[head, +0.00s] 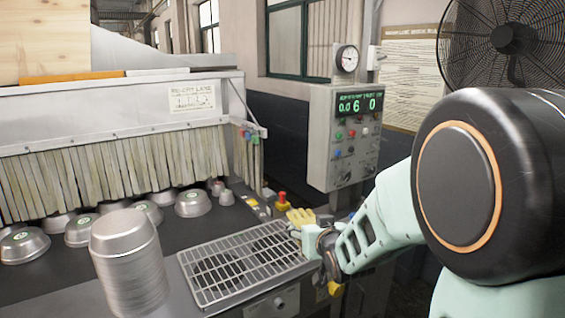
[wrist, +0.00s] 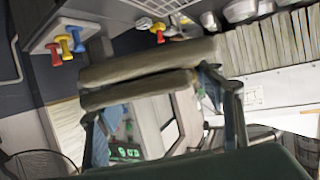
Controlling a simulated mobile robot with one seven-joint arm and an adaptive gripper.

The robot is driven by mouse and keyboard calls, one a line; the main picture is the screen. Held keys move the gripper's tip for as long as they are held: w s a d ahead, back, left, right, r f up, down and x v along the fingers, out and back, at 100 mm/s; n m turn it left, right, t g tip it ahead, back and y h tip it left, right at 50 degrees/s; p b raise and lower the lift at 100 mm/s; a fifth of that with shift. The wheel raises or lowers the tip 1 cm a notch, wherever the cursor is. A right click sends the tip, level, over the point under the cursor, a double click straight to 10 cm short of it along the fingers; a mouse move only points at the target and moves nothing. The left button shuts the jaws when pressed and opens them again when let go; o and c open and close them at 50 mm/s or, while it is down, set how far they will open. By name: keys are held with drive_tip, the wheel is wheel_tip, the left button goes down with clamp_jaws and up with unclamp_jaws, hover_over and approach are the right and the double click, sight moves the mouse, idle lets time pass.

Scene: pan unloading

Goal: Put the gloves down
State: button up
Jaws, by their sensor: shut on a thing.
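My gripper (head: 318,236) is shut on the gloves (head: 300,217), which look pale yellow in the head view. It holds them near the right end of the metal grate, by the red-topped button. In the wrist view the gloves (wrist: 150,62) show as two dull olive layers stretched between the two fingers of my gripper (wrist: 165,105). I cannot tell from these frames whether the gloves touch any surface.
A metal grate (head: 215,275) lies on the dark bench, with a stack of pans (head: 128,265) to its left. Several pans (head: 193,203) sit by the strip curtain (head: 110,165). A control box (head: 345,140), red-topped button (head: 282,197) and fan (head: 510,40) stand nearby.

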drive_tip(key=s+d+r+m+h+p, duration=0.1)
drive_tip(key=d+h, duration=0.1)
drive_tip(key=d, duration=0.5)
drive_tip(key=shift+s+r+m+p, duration=0.25)
drive_tip(key=shift+r+m+p, duration=0.05)
drive_tip(key=shift+m+p, duration=0.1)
drive_tip(key=shift+a, duration=0.15)
